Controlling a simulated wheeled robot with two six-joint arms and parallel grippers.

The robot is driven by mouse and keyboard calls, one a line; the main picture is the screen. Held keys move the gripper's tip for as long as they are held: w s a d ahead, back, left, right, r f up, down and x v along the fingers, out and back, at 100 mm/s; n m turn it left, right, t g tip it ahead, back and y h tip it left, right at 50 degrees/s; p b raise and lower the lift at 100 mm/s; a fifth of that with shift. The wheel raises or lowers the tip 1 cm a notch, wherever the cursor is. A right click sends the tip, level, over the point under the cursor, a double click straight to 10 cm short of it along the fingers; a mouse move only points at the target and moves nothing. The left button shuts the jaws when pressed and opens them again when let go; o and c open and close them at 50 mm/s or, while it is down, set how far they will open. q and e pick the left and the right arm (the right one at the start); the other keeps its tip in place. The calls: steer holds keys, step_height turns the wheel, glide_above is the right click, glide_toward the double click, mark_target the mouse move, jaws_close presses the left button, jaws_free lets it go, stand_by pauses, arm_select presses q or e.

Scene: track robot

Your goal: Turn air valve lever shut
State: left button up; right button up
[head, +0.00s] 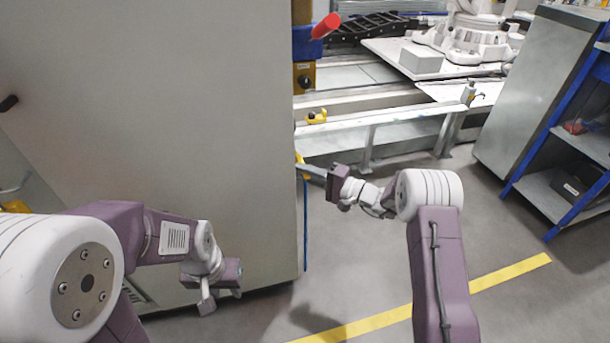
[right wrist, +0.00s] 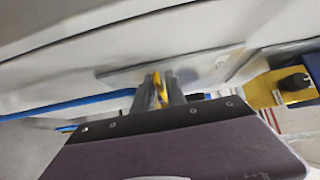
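The yellow air valve lever (head: 301,158) is at the right edge of the big grey cabinet, above a blue hose (head: 305,225). My right gripper (head: 325,177) reaches it from the right. In the right wrist view the yellow lever (right wrist: 159,86) shows between my two grey fingers (right wrist: 160,93), which stand close together on either side of it. They look shut on it; the fingertips partly hide the lever. My left gripper (head: 222,296) hangs low in front of the cabinet with its fingers apart and empty, far from the lever.
The grey cabinet (head: 200,120) fills the left. A pale rail frame (head: 370,122) stands behind the lever. A red handle (head: 326,25) sits above. A blue shelf rack (head: 560,150) is at the right. The floor with a yellow line (head: 510,273) is clear.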

jaws_close()
stand_by(1.4)
